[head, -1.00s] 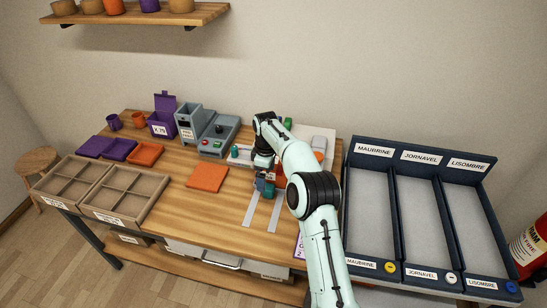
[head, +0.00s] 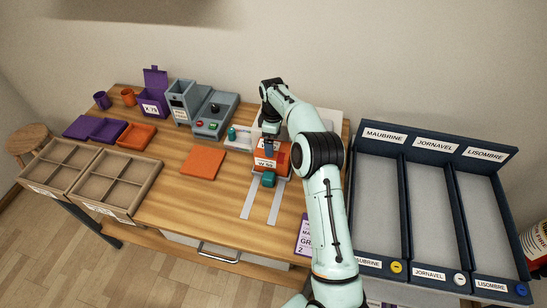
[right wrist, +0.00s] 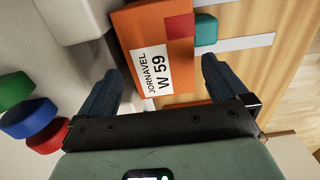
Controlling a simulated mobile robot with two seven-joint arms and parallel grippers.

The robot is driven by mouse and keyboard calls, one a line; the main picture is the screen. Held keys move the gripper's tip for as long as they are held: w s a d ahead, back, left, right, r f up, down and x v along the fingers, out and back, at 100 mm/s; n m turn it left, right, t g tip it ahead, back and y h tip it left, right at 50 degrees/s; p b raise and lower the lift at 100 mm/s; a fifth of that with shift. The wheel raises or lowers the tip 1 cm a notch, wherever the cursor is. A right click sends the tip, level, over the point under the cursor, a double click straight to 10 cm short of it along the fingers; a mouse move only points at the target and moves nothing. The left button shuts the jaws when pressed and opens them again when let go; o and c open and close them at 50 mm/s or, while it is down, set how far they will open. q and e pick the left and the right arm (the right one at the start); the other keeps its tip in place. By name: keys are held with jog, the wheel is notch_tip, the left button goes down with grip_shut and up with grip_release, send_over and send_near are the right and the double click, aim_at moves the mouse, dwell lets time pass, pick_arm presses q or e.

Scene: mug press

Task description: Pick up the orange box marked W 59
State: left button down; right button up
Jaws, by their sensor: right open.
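The orange box (head: 262,157) with a white label reading W 59 stands at the far ends of two pale strips on the wooden table. In the right wrist view the box (right wrist: 178,22) shows the label words JORNAVEL and W 59, with a red patch beside them. My right gripper (right wrist: 160,75) is open. Its two fingers appear on either side of the box's labelled end; I cannot tell whether they touch it. A teal block (head: 268,180) sits at the near side of the box. My left gripper is not in view.
A grey press (head: 213,112) and an orange mat (head: 203,161) lie to the left. Navy three-lane racks (head: 407,220) stand at the right. Green, blue and red round pieces (right wrist: 30,118) are near the gripper. Brown divided trays (head: 118,180) sit at the left edge.

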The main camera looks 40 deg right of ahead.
aim_at(280, 164)
notch_tip(280, 164, down, 7)
jog(key=shift+s+r, duration=0.1)
jog(key=shift+r, duration=0.1)
dwell(0.3)
jog(key=c, duration=0.9)
